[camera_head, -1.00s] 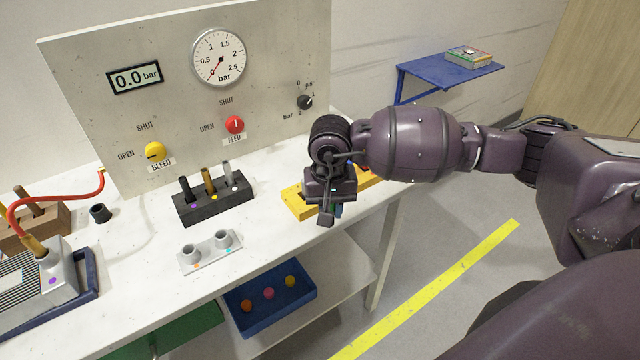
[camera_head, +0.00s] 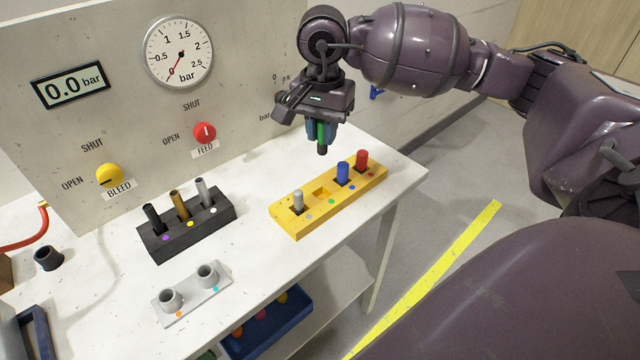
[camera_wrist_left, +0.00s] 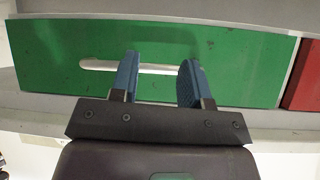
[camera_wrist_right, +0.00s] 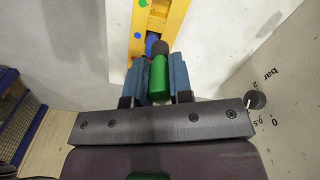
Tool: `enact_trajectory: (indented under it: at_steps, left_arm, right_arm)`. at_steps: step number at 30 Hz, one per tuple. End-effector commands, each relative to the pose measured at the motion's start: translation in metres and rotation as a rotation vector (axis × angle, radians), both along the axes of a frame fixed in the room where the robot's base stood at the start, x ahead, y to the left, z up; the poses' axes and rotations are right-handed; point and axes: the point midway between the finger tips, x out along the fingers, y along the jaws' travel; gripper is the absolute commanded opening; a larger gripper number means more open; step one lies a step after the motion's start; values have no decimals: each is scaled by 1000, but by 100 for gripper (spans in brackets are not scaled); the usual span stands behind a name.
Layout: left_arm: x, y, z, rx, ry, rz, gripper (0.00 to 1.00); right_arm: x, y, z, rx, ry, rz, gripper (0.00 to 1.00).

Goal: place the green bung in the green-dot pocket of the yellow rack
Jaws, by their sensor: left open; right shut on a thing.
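The yellow rack (camera_head: 302,228) stands on the bench. Its green-dot pocket (camera_head: 322,193) is empty, between a grey bung (camera_head: 298,200) and a blue bung (camera_head: 343,173); a red bung (camera_head: 362,159) is at the far end. My right gripper (camera_head: 320,134) is shut on the green bung (camera_head: 321,138) and holds it upright above the rack, apart from it. In the right wrist view the green bung (camera_wrist_right: 160,80) sits between the fingers, with its dark end towards the rack (camera_wrist_right: 172,30). My left gripper (camera_wrist_left: 160,82) is open and empty, in front of a green panel; it is not in the head view.
A black block (camera_head: 190,240) with several pegs and a grey two-cup holder (camera_head: 190,297) stand left of the rack. The gauge panel (camera_head: 120,130) rises behind. A blue tray (camera_head: 262,335) is on the lower shelf. The bench right of the grey holder is clear.

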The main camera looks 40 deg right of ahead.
Motion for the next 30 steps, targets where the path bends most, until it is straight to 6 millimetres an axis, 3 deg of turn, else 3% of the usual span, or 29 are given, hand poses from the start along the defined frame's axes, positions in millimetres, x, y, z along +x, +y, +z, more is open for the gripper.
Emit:
enact_trajectory:
  at_steps: [3,10,18,27,30]
  left_arm:
    - [-3,0,-6,1,11,1,43]
    - [-3,-1,-9,0,14,0,43]
    - [7,-3,-4,-2,-6,-7,43]
    - [4,-3,-9,-2,4,-5,43]
    - [4,-3,-8,-3,3,-5,43]
  right_arm:
    - [-1,0,-30,1,6,-1,0]
    - [0,0,-73,0,4,0,0]
    - [0,0,-91,1,1,1,0]
    - [0,0,-128,1,3,0,0]
    - [0,0,-131,0,0,1,0]
